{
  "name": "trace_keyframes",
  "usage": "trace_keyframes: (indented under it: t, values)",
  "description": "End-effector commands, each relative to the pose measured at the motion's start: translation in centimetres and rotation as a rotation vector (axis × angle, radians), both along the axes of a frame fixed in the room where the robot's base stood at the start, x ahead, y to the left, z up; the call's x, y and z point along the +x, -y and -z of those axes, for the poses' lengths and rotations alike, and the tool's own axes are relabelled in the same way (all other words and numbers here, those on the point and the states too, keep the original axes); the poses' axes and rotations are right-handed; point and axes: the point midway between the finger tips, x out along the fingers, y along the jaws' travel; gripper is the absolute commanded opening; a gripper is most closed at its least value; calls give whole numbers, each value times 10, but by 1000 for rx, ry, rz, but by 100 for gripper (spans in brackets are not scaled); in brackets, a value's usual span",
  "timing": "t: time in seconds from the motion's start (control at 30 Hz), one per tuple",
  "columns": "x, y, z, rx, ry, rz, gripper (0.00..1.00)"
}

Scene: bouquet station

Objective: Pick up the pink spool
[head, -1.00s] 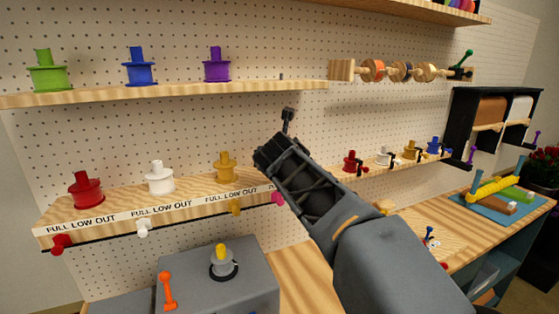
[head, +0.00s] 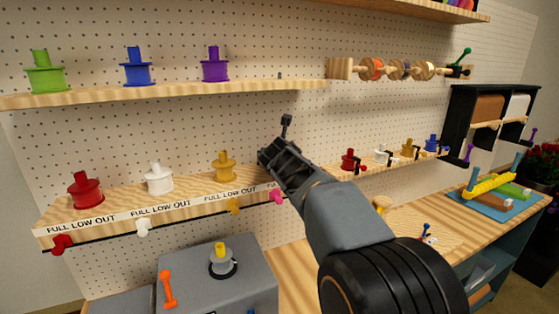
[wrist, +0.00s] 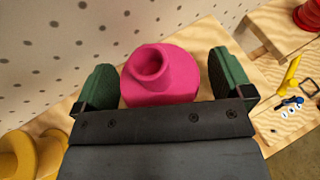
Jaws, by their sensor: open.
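The pink spool (wrist: 160,78) stands on the wooden shelf in the wrist view, its hollow top facing up. My gripper (wrist: 165,85) is open, with one green-padded finger on each side of the spool. A small gap shows between the spool and each finger. The spool's lower part is hidden behind the dark gripper body. In the head view my gripper (head: 275,153) is over the right end of the labelled lower shelf, and the spool is hidden behind it.
A yellow spool (head: 224,166) stands just left of my gripper, then a white spool (head: 159,178) and a red spool (head: 84,190). The pegboard (head: 270,120) is close behind. A pink knob (head: 278,196) sticks out below the shelf edge.

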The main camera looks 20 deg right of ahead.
Motion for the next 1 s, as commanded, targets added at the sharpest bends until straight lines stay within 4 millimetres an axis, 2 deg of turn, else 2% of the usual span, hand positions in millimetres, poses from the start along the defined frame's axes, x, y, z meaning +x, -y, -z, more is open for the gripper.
trace_keyframes:
  t: [0.13,0.7,1.0]
  values:
    - [0,0,0,0,1,0,96]
    - [0,0,-1,0,1,0,43]
    - [0,0,-4,0,2,0,43]
